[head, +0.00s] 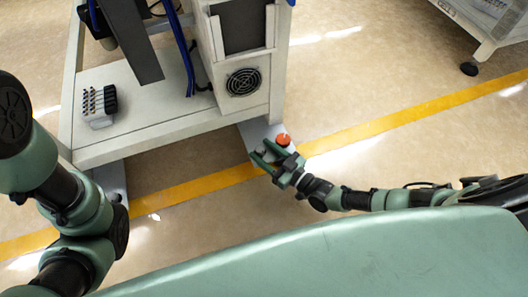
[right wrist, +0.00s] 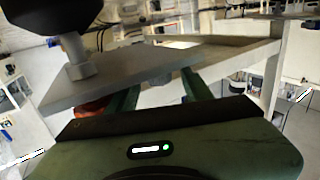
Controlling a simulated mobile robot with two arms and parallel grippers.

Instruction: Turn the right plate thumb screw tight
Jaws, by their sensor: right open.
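The orange-red thumb screw (head: 283,140) shows at the grey right plate (head: 256,130) by the foot of the machine frame. My right gripper (head: 262,151) is open, its fingers pointing up-left, just below and left of the screw in the head view. In the right wrist view the plate (right wrist: 130,80) spans the picture in front of the open fingers (right wrist: 160,92). The red screw (right wrist: 92,109) shows there left of the left finger, partly hidden by my gripper body, not between the fingers. My left gripper is out of view; only left arm links show.
A bolt post (right wrist: 78,60) rises above the plate in the wrist view. Open floor with a yellow line (head: 400,117) lies right.

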